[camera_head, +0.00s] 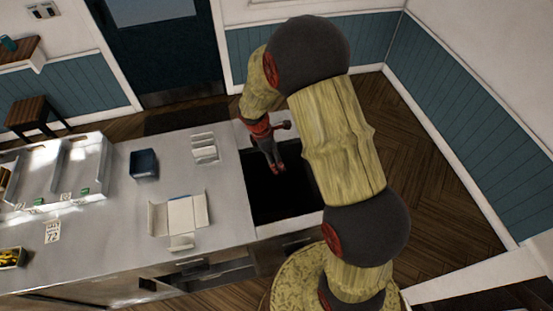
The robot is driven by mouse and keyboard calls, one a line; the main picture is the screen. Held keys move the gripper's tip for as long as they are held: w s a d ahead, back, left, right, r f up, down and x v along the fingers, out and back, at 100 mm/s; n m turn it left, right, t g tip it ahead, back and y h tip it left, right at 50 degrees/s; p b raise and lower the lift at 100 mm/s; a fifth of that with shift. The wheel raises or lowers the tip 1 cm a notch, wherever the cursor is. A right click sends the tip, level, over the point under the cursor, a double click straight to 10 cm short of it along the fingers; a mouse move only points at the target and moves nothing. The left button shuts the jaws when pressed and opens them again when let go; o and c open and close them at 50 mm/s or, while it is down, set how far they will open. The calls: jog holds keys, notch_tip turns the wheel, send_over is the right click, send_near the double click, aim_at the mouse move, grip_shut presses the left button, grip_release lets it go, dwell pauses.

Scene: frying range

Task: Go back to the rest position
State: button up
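My arm, with wood-textured links and dark round joints, rises from the bottom right of the head view and bends over at the top. My gripper (277,168) hangs pointing down above a dark recessed area (285,200) at the right end of the steel counter. Its fingertips are small and reddish. I cannot tell how far apart they are. I see nothing clearly held between them.
The steel counter (120,245) holds an unfolded white box (182,215), a dark blue container (144,164), a small white rack (205,147) and metal trays (60,165). A yellow-filled tray (12,258) stands at left. Wooden floor (440,170) lies open at right.

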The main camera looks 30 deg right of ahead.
dwell(0.6)
jog(key=s+a+r+m+t+y+b, duration=0.1)
jog(key=s+a+r+m+t+b, duration=0.1)
jog(key=s+m+b, duration=0.3)
jog(key=s+a+r+m+t+y+b, duration=0.1)
jog(key=s+a+r+m+t+b, duration=0.1)
jog(key=s+r+m+b, duration=0.3)
jog(key=s+a+r+m+t+y+b, duration=0.1)
jog(key=s+a+r+m+t+b, duration=0.1)
jog(key=s+b, duration=0.9)
notch_tip(320, 180, up, 2)
jog(key=s+a+m, duration=0.1)
jog(key=m, duration=0.2)
jog(key=shift+s+r+m+b, duration=0.15)
jog(key=shift+m+b, duration=0.15)
jog(key=shift+b, duration=0.05)
jog(key=shift+a, duration=0.1)
jog(key=shift+c, duration=0.9)
